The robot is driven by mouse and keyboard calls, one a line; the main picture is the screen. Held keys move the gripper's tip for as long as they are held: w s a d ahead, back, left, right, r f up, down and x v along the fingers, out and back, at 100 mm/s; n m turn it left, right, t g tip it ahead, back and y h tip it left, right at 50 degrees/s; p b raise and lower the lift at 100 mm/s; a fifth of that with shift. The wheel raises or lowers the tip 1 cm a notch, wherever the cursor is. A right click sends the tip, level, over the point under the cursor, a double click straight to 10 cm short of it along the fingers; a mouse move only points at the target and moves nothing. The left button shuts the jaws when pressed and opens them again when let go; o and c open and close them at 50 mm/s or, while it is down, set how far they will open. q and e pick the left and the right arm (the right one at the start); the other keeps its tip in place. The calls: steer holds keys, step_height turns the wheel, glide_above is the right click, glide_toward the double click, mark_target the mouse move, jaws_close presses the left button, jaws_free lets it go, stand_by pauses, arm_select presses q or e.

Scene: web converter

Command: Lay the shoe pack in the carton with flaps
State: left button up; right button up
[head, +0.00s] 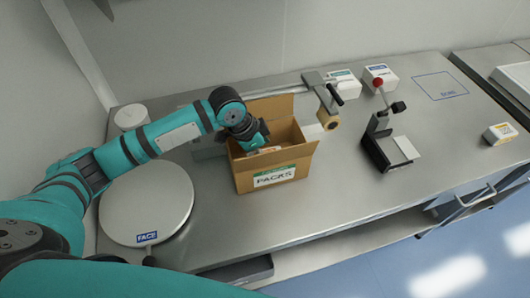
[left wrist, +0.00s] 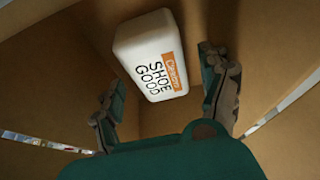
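The carton with flaps (head: 272,160), brown cardboard with a "PACKS" label, stands open on the steel bench in the head view. My left gripper (head: 252,138) reaches down into its opening. In the left wrist view, the shoe pack (left wrist: 150,58), white with an orange strip and "SHOE" lettering, is inside the carton against brown cardboard (left wrist: 270,45). The left gripper's fingers (left wrist: 166,95) are spread wide, one on each side of the pack's near end, with a gap to it. In the head view the pack is mostly hidden by the gripper and carton walls. My right gripper is not in view.
A round plate marked "FACE" (head: 147,205) lies left of the carton. A tape dispenser (head: 328,105) and a red-knobbed lever device (head: 385,140) stand to the right.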

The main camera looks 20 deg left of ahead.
arm_select(q)
steer(key=shift+r, duration=0.25)
steer(key=b+v, duration=0.1)
steer(key=v, duration=1.1)
steer(key=shift+r+b, duration=0.3)
steer(key=shift+r, duration=0.05)
stand_by(0.6)
